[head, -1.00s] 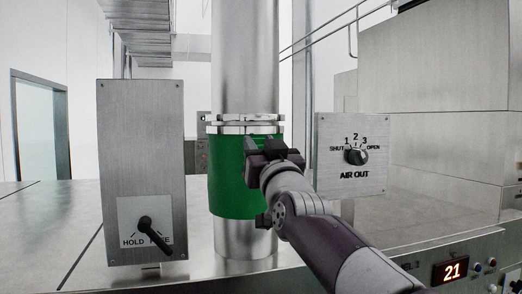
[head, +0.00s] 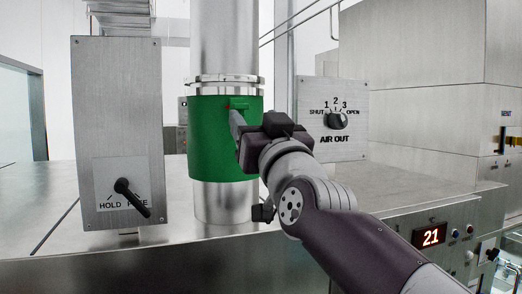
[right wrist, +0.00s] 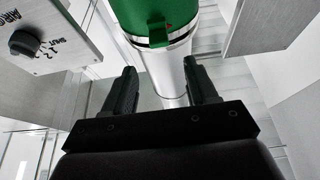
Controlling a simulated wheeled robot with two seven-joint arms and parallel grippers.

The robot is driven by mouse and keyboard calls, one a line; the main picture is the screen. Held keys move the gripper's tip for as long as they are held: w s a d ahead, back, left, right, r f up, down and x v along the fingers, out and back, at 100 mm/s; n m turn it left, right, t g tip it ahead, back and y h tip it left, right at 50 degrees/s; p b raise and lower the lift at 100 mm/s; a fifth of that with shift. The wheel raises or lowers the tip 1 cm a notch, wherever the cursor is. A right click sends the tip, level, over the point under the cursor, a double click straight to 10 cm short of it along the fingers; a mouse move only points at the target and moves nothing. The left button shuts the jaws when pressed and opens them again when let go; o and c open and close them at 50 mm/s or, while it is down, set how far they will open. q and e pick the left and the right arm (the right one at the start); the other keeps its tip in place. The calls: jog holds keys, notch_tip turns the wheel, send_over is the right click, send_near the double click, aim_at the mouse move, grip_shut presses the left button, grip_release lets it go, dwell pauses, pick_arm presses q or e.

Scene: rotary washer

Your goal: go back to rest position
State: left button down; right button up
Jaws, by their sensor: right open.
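My right gripper (head: 238,128) is in front of the green sleeve (head: 205,140) on the steel pipe (head: 222,40). In the right wrist view its two fingers (right wrist: 160,75) stand apart with nothing between them. The green sleeve (right wrist: 165,55) is beyond the fingertips there, with a small green tab sticking out. The same green tab (head: 240,103) shows just above the gripper in the head view. My left gripper is not in view.
A HOLD/FREE panel (head: 117,100) with a black lever (head: 132,196) stands left of the pipe. An AIR OUT dial (head: 338,120) is on a panel to the right. A steel counter (head: 130,265) runs below, and a red display (head: 428,236) reads 21.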

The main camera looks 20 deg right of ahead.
jog(key=v, duration=0.3)
jog(key=shift+w+b, duration=0.1)
jog(key=shift+b, duration=0.25)
